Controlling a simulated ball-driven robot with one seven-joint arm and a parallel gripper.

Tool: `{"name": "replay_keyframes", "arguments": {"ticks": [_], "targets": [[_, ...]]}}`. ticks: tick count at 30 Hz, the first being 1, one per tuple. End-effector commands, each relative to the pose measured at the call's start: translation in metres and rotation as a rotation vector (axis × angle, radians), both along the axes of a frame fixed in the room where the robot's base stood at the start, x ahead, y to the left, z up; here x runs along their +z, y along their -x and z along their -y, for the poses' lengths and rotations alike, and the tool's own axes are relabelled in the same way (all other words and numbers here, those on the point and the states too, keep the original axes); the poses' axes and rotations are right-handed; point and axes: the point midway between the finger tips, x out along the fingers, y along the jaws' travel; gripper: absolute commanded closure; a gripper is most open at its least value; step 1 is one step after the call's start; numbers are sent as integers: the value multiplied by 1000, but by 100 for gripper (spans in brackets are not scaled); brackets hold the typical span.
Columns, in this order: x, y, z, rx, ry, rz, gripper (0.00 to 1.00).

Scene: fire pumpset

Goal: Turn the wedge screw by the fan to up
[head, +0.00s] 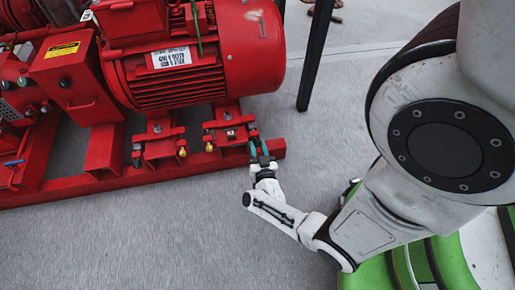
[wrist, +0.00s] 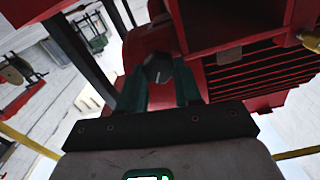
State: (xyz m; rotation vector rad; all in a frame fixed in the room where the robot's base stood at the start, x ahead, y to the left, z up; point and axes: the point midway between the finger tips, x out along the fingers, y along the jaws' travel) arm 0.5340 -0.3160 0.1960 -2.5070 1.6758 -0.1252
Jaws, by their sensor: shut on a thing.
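The wedge screw (wrist: 158,68) shows in the wrist view as a dark, faceted head between the two teal fingers. My gripper (wrist: 159,82) is shut on it, one finger on each side. In the head view my gripper (head: 260,151) reaches the right end of the red base frame, below the rounded end of the red motor (head: 250,45). The screw is mostly hidden there behind the fingers. Which way the screw is turned cannot be told clearly.
The red base rail (head: 70,187) runs along the left. Other mounting feet (head: 158,140) with small screws and brass-coloured fittings sit left of my gripper. A dark post (head: 316,55) stands to the right of the motor. Grey floor (head: 150,235) in front is clear.

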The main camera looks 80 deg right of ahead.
Motion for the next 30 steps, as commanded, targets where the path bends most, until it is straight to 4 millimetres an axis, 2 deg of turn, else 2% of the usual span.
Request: {"name": "replay_keyframes", "arguments": {"ticks": [30], "targets": [[-4,4,0,1,-370,890,97]]}}
